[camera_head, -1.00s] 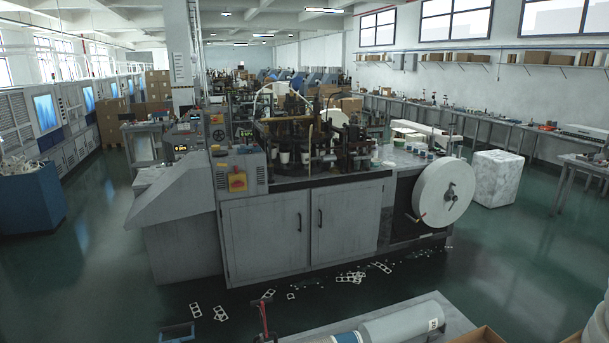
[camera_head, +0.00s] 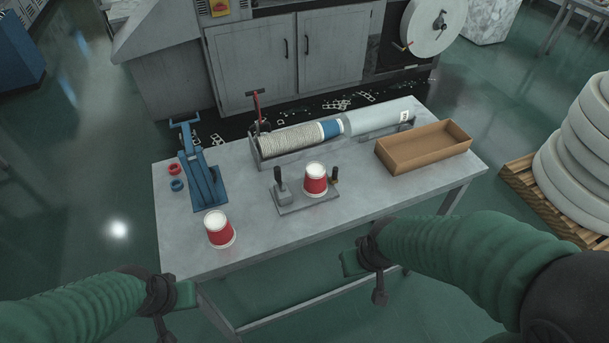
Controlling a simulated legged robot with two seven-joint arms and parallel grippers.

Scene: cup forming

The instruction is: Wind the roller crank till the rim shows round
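A red and white paper cup (camera_head: 315,179) stands upright on a small grey fixture plate (camera_head: 310,203) on the table. A grey post with a black handle (camera_head: 279,186) stands at the plate's left, and a small dark-knobbed part (camera_head: 335,176) stands close to the cup's right. I cannot tell which is the crank, and the rim's shape is too small to judge. My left gripper (camera_head: 186,293) is in front of the table at lower left, apart from everything. My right gripper (camera_head: 355,262) is by the table's front edge, short of the fixture. Finger openings are unclear.
A second cup (camera_head: 219,229) stands at the table's front left. A blue lever press (camera_head: 200,175), a red ring (camera_head: 174,169) and a blue ring (camera_head: 177,185) are behind it. A long cradle with a ribbed roll (camera_head: 288,138) and red crank handle (camera_head: 256,105) lies at the back. An open cardboard tray (camera_head: 424,148) is right.

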